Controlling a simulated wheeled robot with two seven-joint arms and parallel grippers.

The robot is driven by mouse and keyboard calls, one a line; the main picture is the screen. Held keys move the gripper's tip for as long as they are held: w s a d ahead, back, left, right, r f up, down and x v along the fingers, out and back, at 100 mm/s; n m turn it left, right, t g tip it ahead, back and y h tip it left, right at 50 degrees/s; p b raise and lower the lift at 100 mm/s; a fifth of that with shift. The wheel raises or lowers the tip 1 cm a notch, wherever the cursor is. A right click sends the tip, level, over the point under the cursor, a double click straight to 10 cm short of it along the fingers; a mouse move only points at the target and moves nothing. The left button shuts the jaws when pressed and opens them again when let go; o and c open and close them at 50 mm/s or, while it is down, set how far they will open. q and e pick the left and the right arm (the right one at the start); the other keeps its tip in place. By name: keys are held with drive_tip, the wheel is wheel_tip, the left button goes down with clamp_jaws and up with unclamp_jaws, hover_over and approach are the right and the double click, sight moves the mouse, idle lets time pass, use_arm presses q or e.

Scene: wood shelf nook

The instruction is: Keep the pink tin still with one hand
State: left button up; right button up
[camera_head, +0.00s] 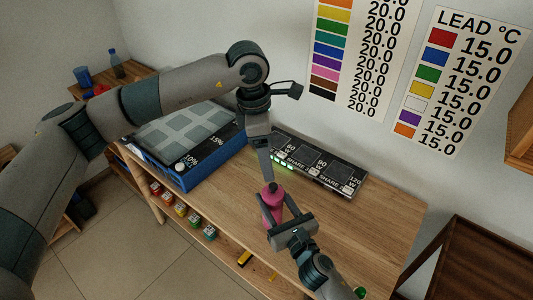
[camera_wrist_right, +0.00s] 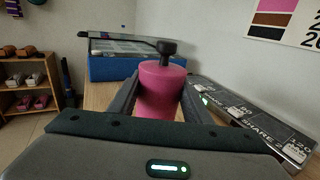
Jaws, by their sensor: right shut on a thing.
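The pink tin (camera_head: 271,205) stands upright on the wooden bench, with a dark knob on top. It also shows in the right wrist view (camera_wrist_right: 160,92), where the knob stands clear. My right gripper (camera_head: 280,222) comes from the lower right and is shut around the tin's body. Its fingers flank the tin in the right wrist view. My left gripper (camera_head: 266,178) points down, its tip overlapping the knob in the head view. The right wrist view does not show it at the knob, so I cannot tell its height. Its fingers appear edge-on, hiding their gap.
A blue box (camera_head: 178,160) with a grey panelled top lies on the bench (camera_head: 375,222) at left. A dark panel (camera_head: 318,162) with lit labels lies along the wall. Small coloured blocks sit on the lower shelf.

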sight(274, 185)
use_arm(q)
drive_tip(key=f, duration=0.4)
drive_tip(key=d+f, duration=0.1)
drive_tip(key=f, duration=0.6)
drive_tip(key=shift+w+d+f, duration=0.1)
drive_tip(key=shift+d+f, duration=0.25)
drive_tip(key=shift+d, duration=0.05)
drive_tip(key=c, duration=1.3)
drive_tip(key=shift+o, duration=0.2)
drive_tip(key=shift+r, duration=0.45)
drive_tip(key=shift+r, duration=0.65)
drive_tip(key=shift+r, duration=0.1)
